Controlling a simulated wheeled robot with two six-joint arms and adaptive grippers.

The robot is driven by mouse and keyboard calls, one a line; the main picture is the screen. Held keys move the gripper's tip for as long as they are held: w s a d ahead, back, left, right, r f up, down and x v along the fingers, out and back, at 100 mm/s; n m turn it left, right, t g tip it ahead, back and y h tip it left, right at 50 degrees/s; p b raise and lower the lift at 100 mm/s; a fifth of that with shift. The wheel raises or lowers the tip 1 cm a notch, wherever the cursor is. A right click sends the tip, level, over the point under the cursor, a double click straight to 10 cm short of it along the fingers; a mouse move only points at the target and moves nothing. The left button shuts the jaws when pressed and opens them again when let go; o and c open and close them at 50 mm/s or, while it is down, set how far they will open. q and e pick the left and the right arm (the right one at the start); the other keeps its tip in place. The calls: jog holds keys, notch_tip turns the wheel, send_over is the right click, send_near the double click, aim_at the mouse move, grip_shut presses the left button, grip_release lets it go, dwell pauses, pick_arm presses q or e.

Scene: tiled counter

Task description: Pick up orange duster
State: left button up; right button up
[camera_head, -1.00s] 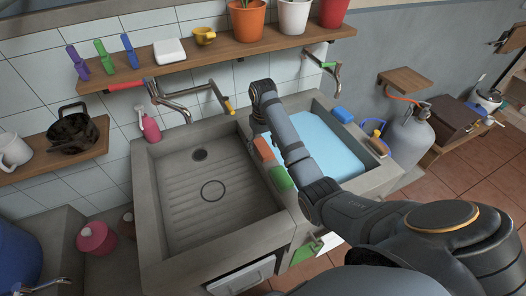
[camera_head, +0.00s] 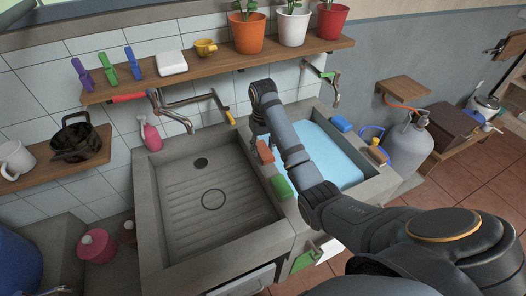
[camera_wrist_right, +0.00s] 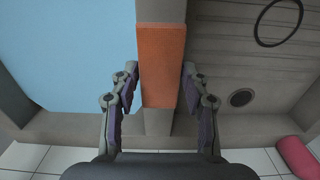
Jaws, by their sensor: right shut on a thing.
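The orange duster (camera_head: 265,152) is a small block on the ledge between the two sink basins, beside the green block. In the right wrist view the duster (camera_wrist_right: 161,62) lies along the grey divider, between the fingers. My right gripper (camera_head: 259,134) points down over the divider and is shut on the duster. In the right wrist view my right gripper (camera_wrist_right: 160,75) has one finger on each side of it. The duster appears to be still at ledge height. My left gripper cannot be made out in any view.
A green block (camera_head: 281,186) lies just in front on the same divider. The empty ribbed basin (camera_head: 215,225) is to the left and the basin with blue water (camera_head: 335,150) to the right. Taps (camera_head: 172,110) and a shelf (camera_head: 200,72) with pots are behind.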

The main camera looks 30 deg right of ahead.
jog(key=s+a+r+p, duration=0.5)
jog(key=s+r+p, duration=0.4)
jog(key=s+p, duration=0.4)
jog(key=shift+r+p, duration=0.4)
jog(key=shift+p, duration=0.75)
